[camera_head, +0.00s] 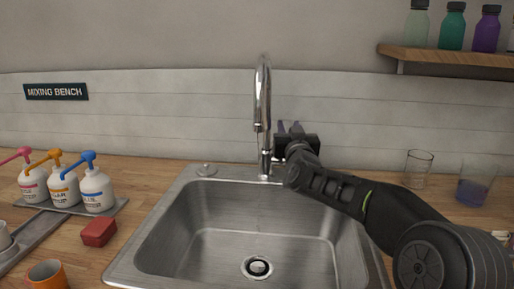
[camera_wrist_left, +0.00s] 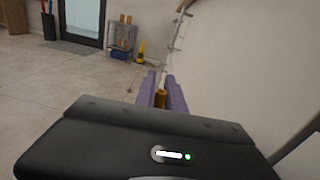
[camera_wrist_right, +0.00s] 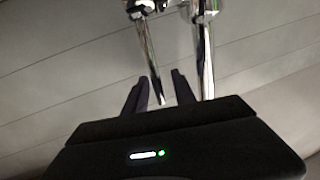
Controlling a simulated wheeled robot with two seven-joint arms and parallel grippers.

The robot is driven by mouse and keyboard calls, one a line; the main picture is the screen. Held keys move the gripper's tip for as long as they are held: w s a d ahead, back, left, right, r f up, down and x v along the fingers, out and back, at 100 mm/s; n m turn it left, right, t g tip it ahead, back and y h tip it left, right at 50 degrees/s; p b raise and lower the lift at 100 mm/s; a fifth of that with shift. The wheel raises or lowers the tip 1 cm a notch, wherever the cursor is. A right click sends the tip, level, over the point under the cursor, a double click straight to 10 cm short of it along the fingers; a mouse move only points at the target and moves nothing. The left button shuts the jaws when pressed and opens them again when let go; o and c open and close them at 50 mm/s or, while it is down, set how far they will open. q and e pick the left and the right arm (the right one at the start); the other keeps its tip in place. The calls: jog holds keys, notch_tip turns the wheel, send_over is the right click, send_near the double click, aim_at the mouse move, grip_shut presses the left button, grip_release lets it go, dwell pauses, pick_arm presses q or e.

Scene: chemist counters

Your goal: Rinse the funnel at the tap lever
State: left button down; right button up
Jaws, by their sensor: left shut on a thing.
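A chrome tap (camera_head: 262,110) with a curved spout stands behind the steel sink (camera_head: 190,195). My right gripper (camera_head: 290,128) is beside the tap, on its right. In the right wrist view the dark fingers are apart and empty, and the thin chrome tap lever (camera_wrist_right: 150,62) reaches between their tips. I cannot tell if they touch it. My left gripper (camera_wrist_left: 161,92) shows only in the left wrist view, away from the sink, its fingers shut on a small amber thing (camera_wrist_left: 161,99). Most of that thing is hidden, and no funnel shape is clear in any view.
Pump bottles (camera_head: 95,188), a red block (camera_head: 99,232) and an orange mug (camera_head: 47,275) are left of the sink. A clear glass (camera_head: 417,170) and a glass with purple liquid (camera_head: 474,188) stand at right. A bottle shelf (camera_head: 450,56) hangs above. The sink basin is empty.

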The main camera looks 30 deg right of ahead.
jog(key=v, duration=1.1)
jog(key=shift+b, duration=0.45)
jog(key=shift+s+a+f, duration=0.1)
jog(key=shift+s, duration=0.05)
